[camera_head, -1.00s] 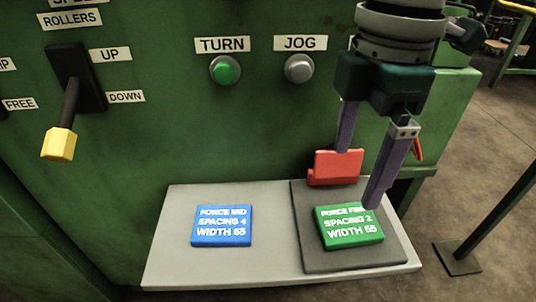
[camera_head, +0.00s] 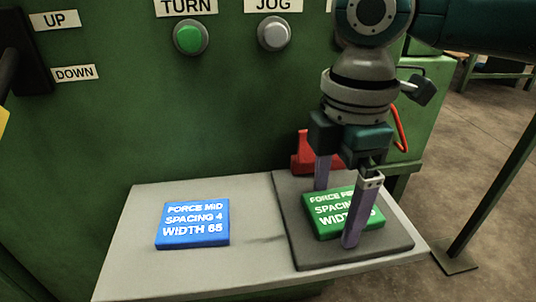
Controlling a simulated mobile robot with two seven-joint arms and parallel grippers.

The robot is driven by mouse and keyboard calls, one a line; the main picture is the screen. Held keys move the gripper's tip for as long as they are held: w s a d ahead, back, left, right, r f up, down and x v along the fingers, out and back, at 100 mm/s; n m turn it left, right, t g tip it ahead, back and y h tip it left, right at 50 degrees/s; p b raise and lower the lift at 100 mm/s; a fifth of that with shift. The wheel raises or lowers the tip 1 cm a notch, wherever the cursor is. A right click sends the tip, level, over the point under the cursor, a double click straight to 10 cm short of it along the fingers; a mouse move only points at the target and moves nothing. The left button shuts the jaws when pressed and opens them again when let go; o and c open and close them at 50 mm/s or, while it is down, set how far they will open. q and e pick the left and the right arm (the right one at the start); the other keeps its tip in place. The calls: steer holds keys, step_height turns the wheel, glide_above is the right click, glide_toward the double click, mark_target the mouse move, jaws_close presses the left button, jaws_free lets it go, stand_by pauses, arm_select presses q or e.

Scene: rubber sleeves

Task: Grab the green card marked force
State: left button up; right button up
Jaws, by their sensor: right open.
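The green card (camera_head: 325,222) lies flat on a dark pad (camera_head: 300,252) at the right of a grey shelf. Its white text begins with FORCE and is partly hidden by my gripper. My right gripper (camera_head: 335,215) points down at the card and is open. One finger stands at the card's far side and the other in front of its right part; I cannot tell whether either touches it. The blue card (camera_head: 193,224), marked FORCE MID, SPACING 4, WIDTH 65, lies on the left of the shelf. My left gripper is not in view.
The grey shelf (camera_head: 125,262) juts from a green machine. A red part (camera_head: 303,152) stands behind the dark pad. A green TURN button (camera_head: 190,37) and a grey JOG button (camera_head: 274,33) are on the panel above. The shelf between the cards is clear.

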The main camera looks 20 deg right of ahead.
steer(key=c, duration=1.1)
steer(key=shift+r, duration=0.15)
